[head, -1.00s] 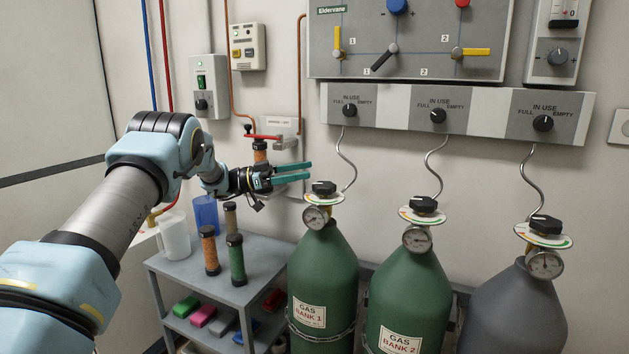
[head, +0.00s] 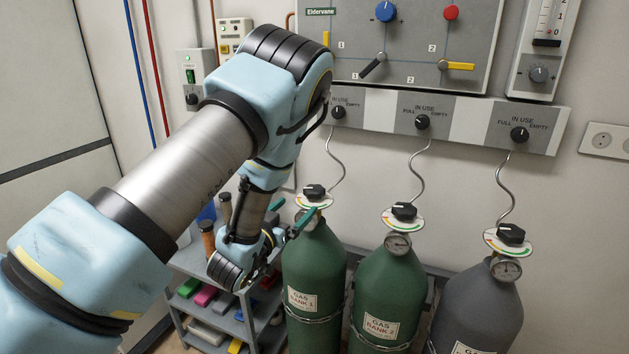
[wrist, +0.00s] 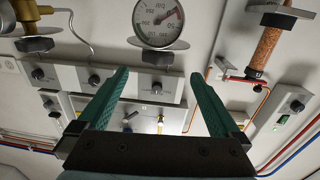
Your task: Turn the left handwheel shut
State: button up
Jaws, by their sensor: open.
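The left handwheel is a black knob (head: 315,191) above a white-and-coloured dial disc (head: 314,201), on top of the green cylinder labelled Gas Bank 1 (head: 314,262). My gripper (head: 308,216) is just below and beside this disc in the head view, its teal fingers partly hidden by my arm. In the upside-down wrist view, the black handwheel (wrist: 157,58) and its round gauge (wrist: 158,20) show ahead, between the lines of my spread fingers (wrist: 160,82). The fingers are open and empty. In the head view the left gauge is hidden behind my gripper.
The middle green cylinder (head: 387,290) and the grey cylinder (head: 478,310) stand to the right with similar handwheels. A grey cart (head: 240,318) is to the left, below my arm. The knob panel (head: 466,127) is on the wall behind, with thin curved pipes running down.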

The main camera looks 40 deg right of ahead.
aim_at(315, 188)
jog(key=p+x, duration=0.4)
jog(key=x, duration=0.5)
jog(key=shift+s+d+r, duration=0.15)
jog(key=shift+d, duration=0.1)
jog(key=shift+w+d, duration=0.3)
jog(key=shift+d, duration=0.3)
jog(key=shift+c, duration=0.2)
jog(key=c, duration=1.3)
jog(key=shift+w+m+g+b, duration=0.1)
jog(key=shift+m+g+b, duration=0.2)
jog(key=shift+m+g, duration=0.15)
jog(key=shift+m+g+h+b, duration=0.3)
jog(key=shift+m+g+h, duration=0.2)
jog(key=shift+g, duration=0.35)
jog(key=o, duration=1.3)
jog(key=shift+o, duration=0.2)
